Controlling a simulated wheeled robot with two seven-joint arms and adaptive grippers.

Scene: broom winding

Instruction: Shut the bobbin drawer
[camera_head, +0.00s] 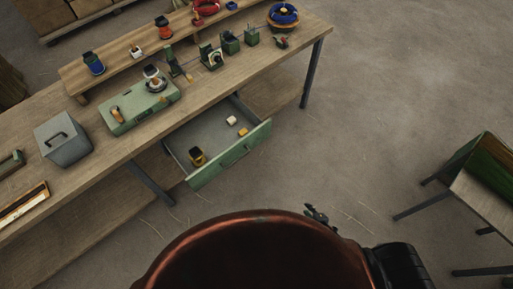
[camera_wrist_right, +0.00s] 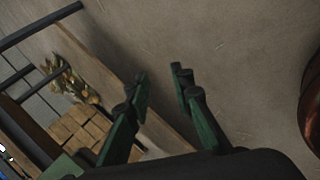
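The bobbin drawer (camera_head: 231,156) hangs below the workbench in the head view. It is pulled well out, with a green front and a grey inside. A yellow and dark bobbin (camera_head: 197,157) and two small pale pieces (camera_head: 238,127) lie in it. My right gripper (camera_head: 318,213) shows small at the bottom of the head view, to the right of the drawer front and apart from it. In the right wrist view its two green and black fingers (camera_wrist_right: 160,88) are spread with nothing between them. My left gripper is in neither view.
The workbench (camera_head: 95,165) holds a grey lidded box (camera_head: 62,138), a green winding machine (camera_head: 140,105) and several small green parts. A bench leg (camera_head: 153,184) stands left of the drawer. A small table (camera_head: 485,197) is at the right. The floor between is clear.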

